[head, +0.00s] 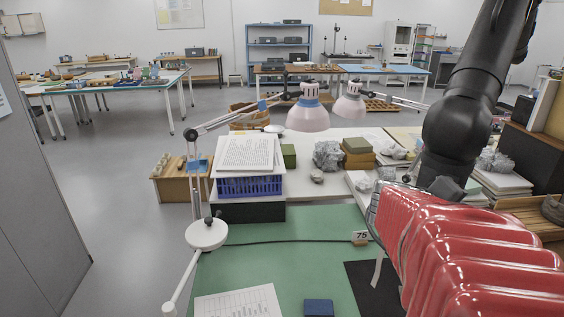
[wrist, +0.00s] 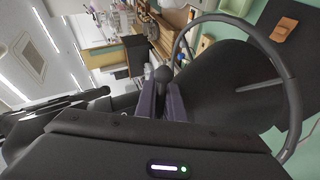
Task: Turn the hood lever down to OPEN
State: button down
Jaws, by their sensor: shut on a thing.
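In the wrist view, my gripper (wrist: 162,98) has its two dark purple fingers closed around a dark lever with a round ball knob (wrist: 163,74). The knob shows just beyond the fingertips. It appears to be the hood lever, but its pivot and lower part are hidden by the fingers and my wrist. I see no OPEN marking, so I cannot tell the lever's setting. In the head view, my gripper and the lever are out of sight.
A large grey ring (wrist: 293,88) curves close by on the right of the wrist view. Lamps and a blue basket (head: 250,187) stand behind.

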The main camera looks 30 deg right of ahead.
jog(key=shift+f, duration=0.1)
jog(key=c, duration=1.9)
grip_release()
jog(key=shift+o, duration=0.2)
jog(key=v, duration=1.3)
jog(key=shift+a, duration=0.35)
jog(key=shift+c, duration=0.4)
